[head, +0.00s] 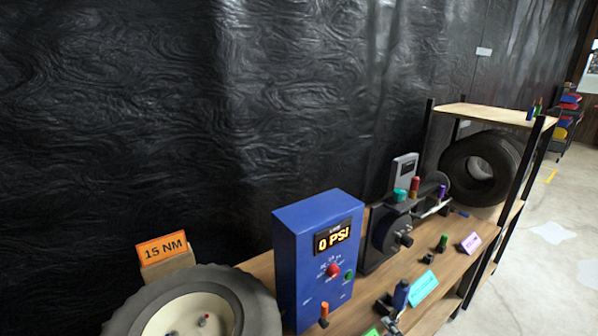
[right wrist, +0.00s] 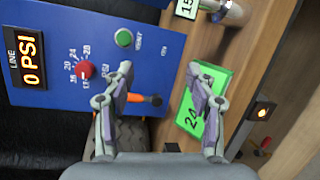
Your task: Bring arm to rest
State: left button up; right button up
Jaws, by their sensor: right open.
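My right gripper (right wrist: 165,80) shows in the right wrist view, with its two fingers spread wide apart and nothing held between them. Behind the fingers is the blue pressure box (right wrist: 60,55), which reads 0 PSI. A small orange-handled lever (right wrist: 136,98) on it shows beside the left finger. A green card marked 24 (right wrist: 190,120) lies on the wooden bench, partly hidden by the right finger. In the head view the blue box (head: 300,260) stands upright on the bench. Neither gripper can be made out in the head view.
A tire (head: 245,290) and an orange 15 NM sign (head: 162,248) are left of the box. A dark machine (head: 385,230), small bottles and cards crowd the bench (head: 465,265). A shelf rack (head: 490,112) with a tire stands beyond. The floor (head: 560,230) at right is clear.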

jog(key=s+d+f+m+g+h, duration=0.3)
jog(key=s+f+m, duration=0.4)
jog(key=f, duration=0.5)
jog(key=s+d+f+m+g+h, duration=0.2)
jog(key=s+d+f+m+h, duration=0.3)
jog(key=f, duration=0.7)
jog(key=s+a+f+m+g, duration=0.2)
jog(key=s+f+m+g, duration=0.1)
jog(key=s, duration=0.7)
jog(key=s+a+f+m+g+y, duration=0.1)
jog(key=s+f+m, duration=0.4)
jog(key=s, duration=0.5)
jog(key=s+a+f+m+g+y, duration=0.1)
jog(key=s+a+f+m+g, duration=0.2)
jog(key=s+f, duration=0.5)
jog(key=s+m+g, duration=0.1)
jog(key=s+g, duration=0.1)
jog(key=s, duration=0.1)
jog(key=shift+a, duration=0.4)
